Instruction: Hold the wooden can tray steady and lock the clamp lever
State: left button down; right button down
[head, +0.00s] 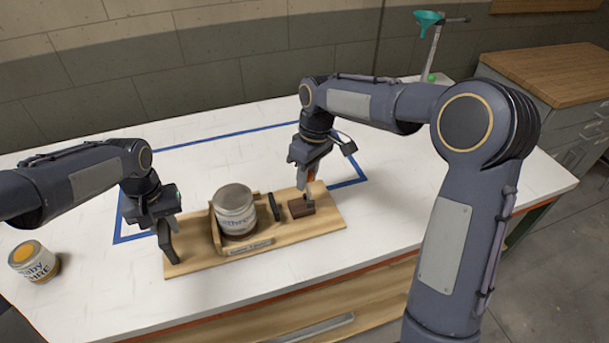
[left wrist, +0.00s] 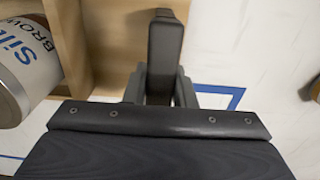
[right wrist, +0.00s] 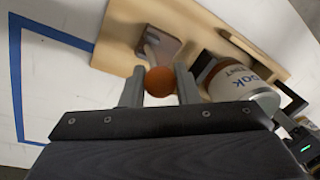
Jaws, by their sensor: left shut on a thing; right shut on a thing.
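The wooden can tray (head: 190,259) lies on the white table and holds a can (head: 233,212) with a white label between wooden walls. My left gripper (head: 166,216) is shut on the dark handle at the tray's left end; the handle (left wrist: 164,55) stands between the fingers in the left wrist view. The clamp's brown block (head: 302,207) sits on the tray right of the can, with a dark pad (head: 275,206) between them. My right gripper (right wrist: 159,86) is shut on the clamp lever's orange knob (right wrist: 159,81). The lever rises from the block, partly hidden by the fingers.
Another can (head: 34,262) with a yellow-orange lid stands at the table's left, apart from the tray. Blue tape (head: 215,137) outlines an area around the tray. A stand with a green funnel (head: 428,20) is at the back right. Table behind the tray is clear.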

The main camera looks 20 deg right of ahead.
pick_arm(q)
jog(key=shift+a, duration=0.1)
pick_arm(e)
jog(key=shift+d+f+y, duration=0.25)
jog(key=shift+d+y, duration=0.7)
jog(key=shift+y, duration=0.25)
jog(key=shift+d+f+y, duration=0.3)
jog(key=shift+d+y, duration=0.6)
jog(key=shift+y, duration=0.3)
jog(key=shift+d+f+y, duration=0.25)
jog(key=shift+d+y, duration=0.7)
jog(key=shift+y, duration=0.25)
jog(key=c, duration=1.1)
grip_release()
jog(key=v, duration=1.2)
